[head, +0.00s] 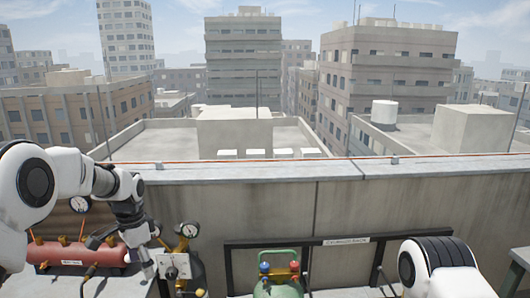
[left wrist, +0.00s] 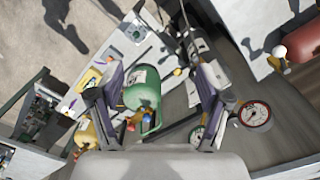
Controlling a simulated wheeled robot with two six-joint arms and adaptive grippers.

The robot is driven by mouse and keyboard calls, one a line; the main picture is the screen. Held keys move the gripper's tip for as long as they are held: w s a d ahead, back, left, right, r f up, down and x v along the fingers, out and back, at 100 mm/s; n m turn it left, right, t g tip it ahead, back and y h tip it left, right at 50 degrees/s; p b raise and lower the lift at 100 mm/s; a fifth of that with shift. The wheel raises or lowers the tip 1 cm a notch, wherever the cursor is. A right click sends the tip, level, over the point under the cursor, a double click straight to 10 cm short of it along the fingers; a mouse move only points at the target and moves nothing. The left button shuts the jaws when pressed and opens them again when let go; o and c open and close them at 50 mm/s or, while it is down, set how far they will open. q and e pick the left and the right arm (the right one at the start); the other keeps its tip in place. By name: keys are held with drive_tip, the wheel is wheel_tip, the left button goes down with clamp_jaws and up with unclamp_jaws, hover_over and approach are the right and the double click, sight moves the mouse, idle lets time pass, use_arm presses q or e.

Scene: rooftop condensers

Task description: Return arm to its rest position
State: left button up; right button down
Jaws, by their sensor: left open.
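My left arm (head: 68,175) comes in from the left in the head view, white with a dark wrist. Its gripper (head: 145,262) points down beside the gauge stand on the bench. In the left wrist view the two fingers of my left gripper (left wrist: 154,75) are spread apart and nothing is clamped between them. A green cylinder (left wrist: 142,90) shows beyond and between the fingers, apparently below them. Of my right arm (head: 437,266) only a white and black link shows at the lower right; its gripper is out of view.
A red tank (head: 85,256) with a gauge (head: 80,204) lies left of my left gripper. Another gauge (head: 188,231) stands close to its right. The green cylinder (head: 278,290) stands by the black cylinder rack (head: 346,241). A concrete parapet (head: 290,200) runs behind.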

use_arm(q)
wheel_tip(320, 180, down, 8)
drive_tip(key=g, duration=0.1)
drive_tip(key=s+d+f+g+b, duration=0.2)
drive_tip(key=s+f, duration=0.8)
drive_tip(key=f, duration=0.1)
drive_tip(key=s+d+f+g+b, duration=0.2)
drive_tip(key=s+f+b, duration=0.1)
drive_tip(key=s+f, duration=0.75)
drive_tip(key=s+f+n+t, duration=0.2)
drive_tip(key=s+f+n, duration=0.1)
drive_tip(key=s, duration=0.4)
drive_tip(key=s+d+f+n+t+b, duration=0.1)
drive_tip(key=s+f+n+t, duration=0.2)
drive_tip(key=s+n, duration=0.3)
drive_tip(key=shift+s+d+f, duration=0.2)
drive_tip(key=shift+s+f, duration=0.15)
drive_tip(key=shift+s, duration=0.85)
use_arm(e)
wheel_tip(320, 180, down, 7)
drive_tip(key=w, duration=0.1)
drive_tip(key=shift+w, duration=0.25)
drive_tip(key=shift+r, duration=0.1)
